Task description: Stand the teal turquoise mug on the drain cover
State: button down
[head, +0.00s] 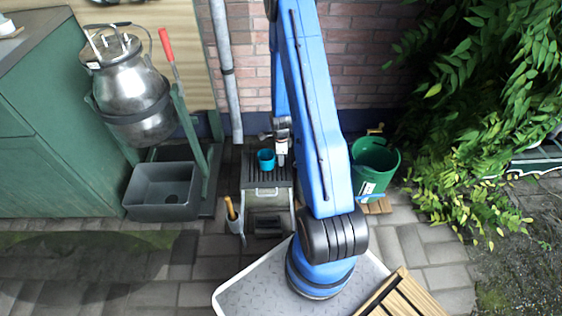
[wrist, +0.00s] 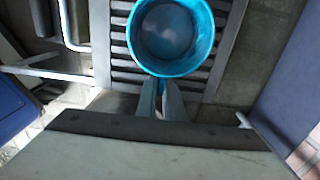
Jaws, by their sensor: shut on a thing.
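The teal turquoise mug (head: 266,160) is upright over a dark slatted top on a small stand. In the wrist view the mug (wrist: 171,38) shows its open, empty inside. My gripper (wrist: 161,88) is shut on the near side of the mug; in the head view my gripper (head: 281,153) is at the mug's right. Dark slats (wrist: 125,62) show around and below the mug. This slatted top (head: 265,175) looks like the drain cover, though I cannot be sure. I cannot tell whether the mug's base touches it.
A grey basin (head: 162,190) and a metal churn (head: 137,95) in a green frame stand at left. A green bucket (head: 375,168) stands at right, near leafy plants (head: 485,110). A holder with a wooden handle (head: 232,210) is beside the stand's left leg. A brick wall is behind.

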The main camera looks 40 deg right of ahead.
jog(key=shift+f, duration=0.45)
jog(key=c, duration=1.9)
grip_release()
jog(key=shift+f, duration=0.1)
